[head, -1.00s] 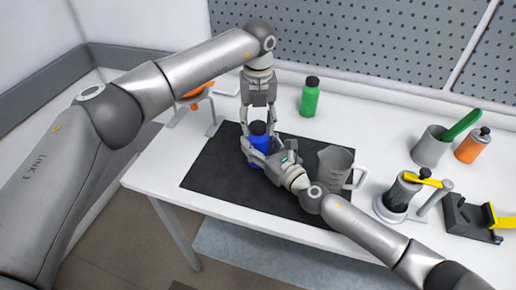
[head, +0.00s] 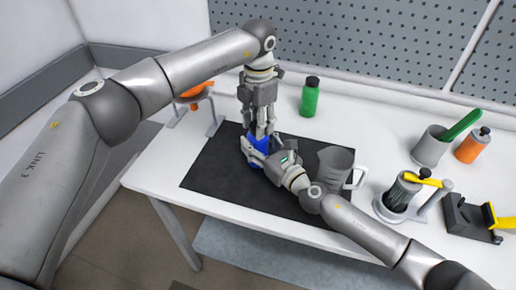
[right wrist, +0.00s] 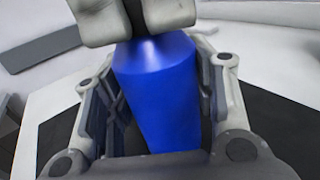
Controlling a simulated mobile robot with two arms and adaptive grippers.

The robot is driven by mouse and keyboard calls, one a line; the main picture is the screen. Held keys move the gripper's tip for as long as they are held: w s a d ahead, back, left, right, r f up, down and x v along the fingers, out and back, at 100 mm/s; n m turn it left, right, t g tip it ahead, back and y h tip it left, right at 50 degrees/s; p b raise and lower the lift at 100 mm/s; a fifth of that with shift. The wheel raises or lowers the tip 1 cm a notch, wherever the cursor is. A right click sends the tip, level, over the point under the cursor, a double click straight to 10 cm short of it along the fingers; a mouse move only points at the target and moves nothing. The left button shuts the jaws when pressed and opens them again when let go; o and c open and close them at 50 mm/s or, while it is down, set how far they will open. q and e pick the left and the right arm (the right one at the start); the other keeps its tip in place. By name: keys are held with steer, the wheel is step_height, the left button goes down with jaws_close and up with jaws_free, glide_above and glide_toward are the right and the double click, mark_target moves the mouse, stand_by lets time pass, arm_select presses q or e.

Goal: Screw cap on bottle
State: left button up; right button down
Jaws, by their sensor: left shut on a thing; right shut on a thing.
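The blue bottle (head: 258,145) stands upright over the black mat (head: 215,165); it fills the middle of the right wrist view (right wrist: 162,95). My right gripper (head: 257,152) is shut around its body from the side, with a finger on each side in the right wrist view. My left gripper (head: 261,130) points straight down from above and is shut at the bottle's top, on the dark cap. The cap is almost wholly hidden between the left fingers, whose tips also show at the top of the right wrist view (right wrist: 137,20).
A grey pitcher (head: 334,170) stands close to the right of my right gripper. A green bottle (head: 309,98) stands behind. A grey cup (head: 431,148), an orange bottle (head: 471,147) and a brush holder (head: 397,200) are at the right. An orange item on a stand (head: 193,90) is at the left.

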arm_select(q)
steer(key=o, duration=1.2)
step_height(320, 180, up, 12)
steer(key=shift+r, duration=0.1)
arm_select(e)
steer(key=c, duration=0.5)
jaws_free()
steer(key=shift+c, duration=0.2)
steer(key=v, duration=1.2)
